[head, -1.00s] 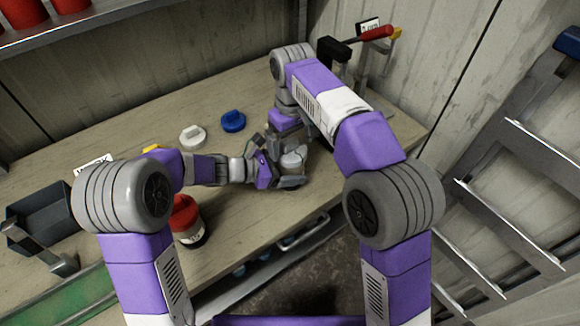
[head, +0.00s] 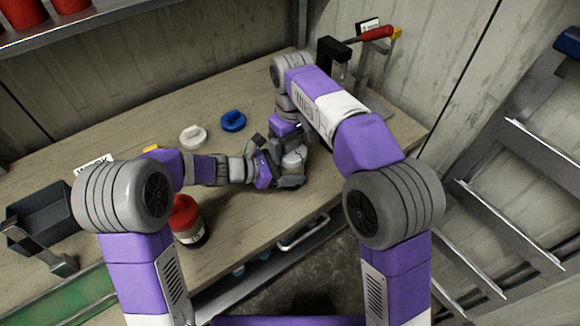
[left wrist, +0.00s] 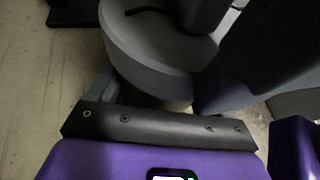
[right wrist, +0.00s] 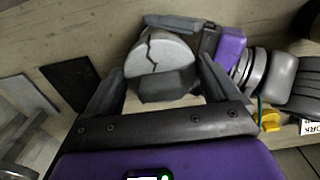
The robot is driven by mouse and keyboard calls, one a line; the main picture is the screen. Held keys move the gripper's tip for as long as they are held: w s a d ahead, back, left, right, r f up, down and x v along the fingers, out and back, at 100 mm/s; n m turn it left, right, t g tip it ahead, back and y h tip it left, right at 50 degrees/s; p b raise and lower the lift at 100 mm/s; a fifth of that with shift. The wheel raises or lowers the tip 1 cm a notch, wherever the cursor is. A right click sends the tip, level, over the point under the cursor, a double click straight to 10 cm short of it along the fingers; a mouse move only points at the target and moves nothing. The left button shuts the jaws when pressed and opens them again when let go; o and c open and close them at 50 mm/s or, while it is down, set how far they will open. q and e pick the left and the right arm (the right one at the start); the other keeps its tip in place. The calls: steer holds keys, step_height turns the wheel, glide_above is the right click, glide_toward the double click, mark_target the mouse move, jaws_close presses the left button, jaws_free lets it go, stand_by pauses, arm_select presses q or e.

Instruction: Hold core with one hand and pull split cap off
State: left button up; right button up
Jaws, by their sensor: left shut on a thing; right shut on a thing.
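The split cap (right wrist: 160,54) is pale grey with a jagged dark crack across its face. In the right wrist view it sits between the fingers of my right gripper (right wrist: 162,72), which is shut on it. In the head view the cap (head: 293,160) is close to both grippers. A large grey round part fills the left wrist view. The core is mostly hidden by the grippers.
A white cap (head: 193,137) and a blue cap (head: 233,121) lie on the bench (head: 130,125). A red-topped jar (head: 187,220) stands near my left arm. A dark tray (head: 45,215) is at the left. A red-handled clamp (head: 375,34) stands at the back right.

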steer(key=c, duration=0.5)
steer(key=shift+r, duration=3.55)
steer(key=shift+r, duration=0.2)
arm_select(q)
steer(key=o, duration=1.5)
steer(key=v, duration=1.2)
